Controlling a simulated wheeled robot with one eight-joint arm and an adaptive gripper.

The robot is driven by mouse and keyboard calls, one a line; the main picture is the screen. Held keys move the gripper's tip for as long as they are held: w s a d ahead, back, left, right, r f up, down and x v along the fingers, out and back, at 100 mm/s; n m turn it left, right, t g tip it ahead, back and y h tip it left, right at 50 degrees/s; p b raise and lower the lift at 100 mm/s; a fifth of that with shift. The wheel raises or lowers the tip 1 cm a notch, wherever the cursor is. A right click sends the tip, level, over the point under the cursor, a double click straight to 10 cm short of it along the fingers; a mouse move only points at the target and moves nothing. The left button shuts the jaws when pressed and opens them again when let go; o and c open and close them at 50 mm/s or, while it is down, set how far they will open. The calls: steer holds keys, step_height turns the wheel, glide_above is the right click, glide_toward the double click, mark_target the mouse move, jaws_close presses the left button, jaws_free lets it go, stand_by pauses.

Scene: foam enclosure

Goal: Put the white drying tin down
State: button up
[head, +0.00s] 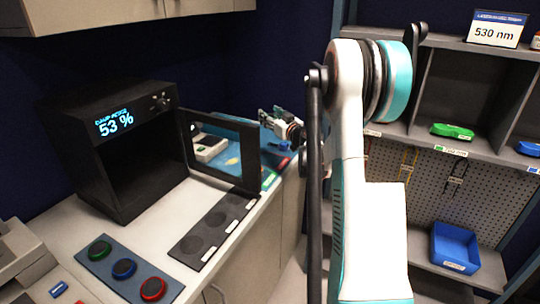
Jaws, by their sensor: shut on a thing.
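My gripper (268,119) is small in the head view, beyond the open door of the black cabinet and above the far end of the counter. It is shut on a small white thing, which I take to be the white drying tin; the jaws and wrist hide most of it. I cannot tell how far it is above the surface. The black cabinet (118,150) stands on the counter with its front open, its display reading 53 %. Its inside is dark, and I make out nothing in it.
The cabinet's windowed door (222,152) stands open towards my gripper. A dark strip with round spots (212,228) and a pad with green, blue and red discs (122,268) lie on the white counter (165,222). Shelves at right hold a green item (452,131) and a blue bin (455,248).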

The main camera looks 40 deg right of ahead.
step_height(320, 180, down, 16)
steer(key=b, duration=0.5)
steer(key=shift+r, duration=0.2)
steer(key=o, duration=1.1)
steer(key=shift+c, duration=0.2)
steer(key=shift+s, duration=0.2)
steer(key=s+p, duration=0.1)
steer(key=s, duration=0.2)
steer(key=s+a+p, duration=0.1)
steer(key=s, duration=0.3)
steer(key=s+a+p, duration=0.1)
steer(key=s, duration=0.3)
steer(key=shift+s, duration=0.25)
